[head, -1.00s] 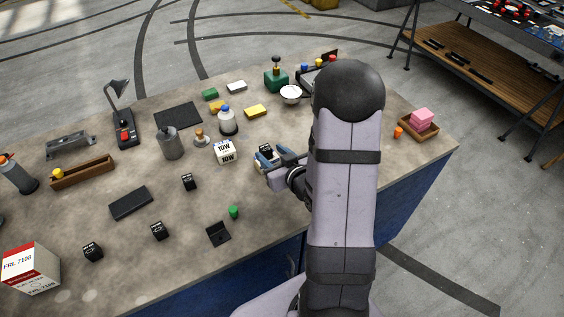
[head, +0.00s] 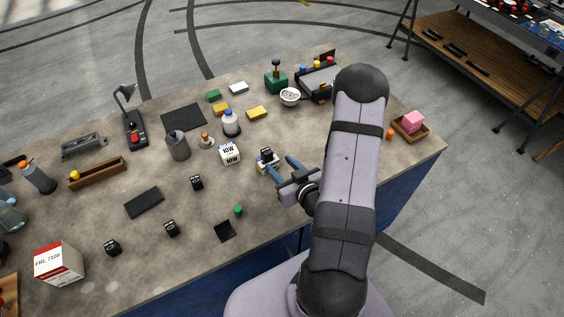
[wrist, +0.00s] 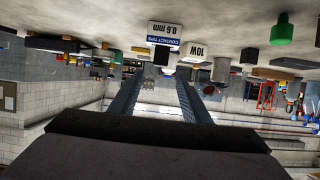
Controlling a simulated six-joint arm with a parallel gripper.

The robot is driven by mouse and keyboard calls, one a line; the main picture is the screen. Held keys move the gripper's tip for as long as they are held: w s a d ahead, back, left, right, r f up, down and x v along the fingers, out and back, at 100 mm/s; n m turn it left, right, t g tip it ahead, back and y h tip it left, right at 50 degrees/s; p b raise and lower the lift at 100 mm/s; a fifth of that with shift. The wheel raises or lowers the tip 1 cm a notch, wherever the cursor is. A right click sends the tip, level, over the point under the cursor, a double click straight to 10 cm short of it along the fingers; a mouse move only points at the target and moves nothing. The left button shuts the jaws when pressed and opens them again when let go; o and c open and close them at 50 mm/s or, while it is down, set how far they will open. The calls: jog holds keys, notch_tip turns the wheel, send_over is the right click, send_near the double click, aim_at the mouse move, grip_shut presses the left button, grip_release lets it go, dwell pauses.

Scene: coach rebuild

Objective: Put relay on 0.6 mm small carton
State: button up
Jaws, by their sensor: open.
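The small carton (head: 266,168), white and blue, stands near the middle of the table; its "0.6 mm" label shows upside down in the wrist view (wrist: 165,33). A black relay (head: 267,154) sits on top of it, also visible in the wrist view (wrist: 161,56). My gripper (head: 281,165) is open, just right of the carton. Its two blue fingers are spread and empty, and the relay appears apart from them. In the wrist view the fingertips (wrist: 158,76) point toward the relay and carton.
The white 10W carton (head: 230,153) stands just left of the small carton. Several black blocks, including one (head: 196,182), lie toward the front left. A white-red FRL 710B box (head: 58,263) stands front left.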

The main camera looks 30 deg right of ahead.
jog(key=s+a+r+g, duration=0.4)
jog(key=s+a+g, duration=0.2)
jog(key=s, duration=0.2)
jog(key=s+a+r+g, duration=0.4)
jog(key=s+a+g, duration=0.2)
jog(key=s+g, duration=0.1)
jog(key=shift+s+r+g, duration=0.3)
jog(key=shift+s+r, duration=0.05)
jog(key=shift+s, duration=0.05)
notch_tip(320, 180, down, 6)
jog(key=b, duration=0.6)
